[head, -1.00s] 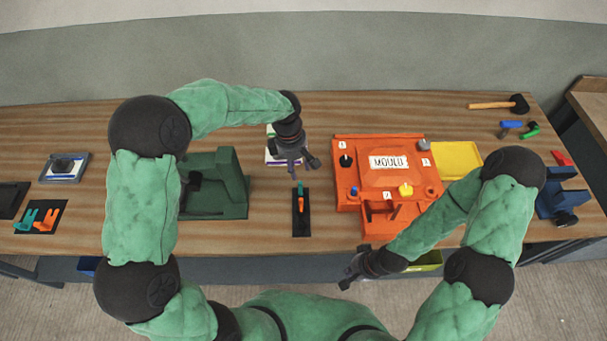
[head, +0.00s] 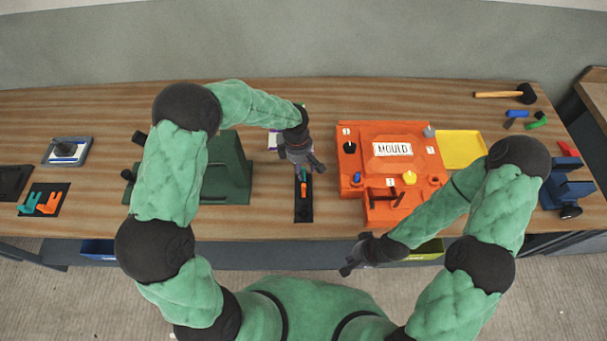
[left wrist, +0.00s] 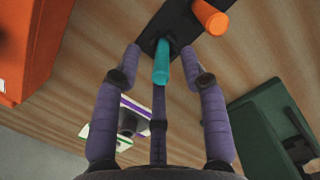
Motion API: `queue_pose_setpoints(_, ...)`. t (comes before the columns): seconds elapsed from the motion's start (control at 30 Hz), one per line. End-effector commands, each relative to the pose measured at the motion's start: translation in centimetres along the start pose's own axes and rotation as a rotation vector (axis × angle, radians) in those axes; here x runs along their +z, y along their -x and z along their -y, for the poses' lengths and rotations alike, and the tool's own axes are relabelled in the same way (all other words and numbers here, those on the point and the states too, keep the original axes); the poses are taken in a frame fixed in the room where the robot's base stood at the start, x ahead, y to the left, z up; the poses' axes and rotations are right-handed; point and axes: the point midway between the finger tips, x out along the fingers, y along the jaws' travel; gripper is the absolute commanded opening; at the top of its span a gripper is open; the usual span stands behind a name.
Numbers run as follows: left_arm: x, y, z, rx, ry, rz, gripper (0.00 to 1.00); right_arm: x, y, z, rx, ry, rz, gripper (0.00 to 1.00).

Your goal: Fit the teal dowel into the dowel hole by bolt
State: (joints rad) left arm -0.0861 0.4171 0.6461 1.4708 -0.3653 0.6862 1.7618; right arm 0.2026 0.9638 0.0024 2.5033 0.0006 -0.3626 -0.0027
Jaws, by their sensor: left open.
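The teal dowel (left wrist: 162,62) stands in a black holder (left wrist: 178,22) beside an orange dowel (left wrist: 210,17) in the left wrist view. In the head view the black holder (head: 303,212) lies left of the mould, and my left gripper (head: 306,165) is over its far end. My left gripper (left wrist: 160,65) is open, with fingers on both sides of the teal dowel; I cannot tell whether they touch it. The orange mould (head: 350,182) has several coloured knobs on it. I cannot make out the bolt or dowel hole. My right gripper (head: 350,268) is at the table's front edge.
A green fixture (head: 230,175) stands left of the holder. A yellow tray (head: 462,149) is right of the mould. A mallet (head: 505,94) and a blue vise (head: 566,188) are at the right. Bare wood lies between holder and mould.

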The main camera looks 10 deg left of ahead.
Motion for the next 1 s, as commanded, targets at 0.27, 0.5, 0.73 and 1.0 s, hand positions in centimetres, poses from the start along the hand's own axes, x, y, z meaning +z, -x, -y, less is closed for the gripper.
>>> queue_pose_setpoints(0.27, -0.02, -0.54, -0.04, 0.002, 0.0, -0.001, 0.43, 0.01, -0.03, -0.01, 0.0, 0.0, 0.0, 0.0)
queue_pose_setpoints(0.5, 0.0, -0.53, -0.04, 0.002, 0.0, 0.0, 0.0, 0.0, -0.03, -0.01, 0.0, 0.0, 0.0, 0.0)
queue_pose_setpoints(0.73, 0.0, -0.52, -0.04, 0.002, 0.0, 0.0, 0.0, 0.0, -0.03, -0.01, 0.0, 0.0, 0.0, 0.0)
queue_pose_setpoints(1.0, 0.11, 0.35, -0.1, 0.004, -0.001, 0.0, 0.0, 0.0, 0.03, 0.01, 0.0, 0.0, 0.0, 0.0)
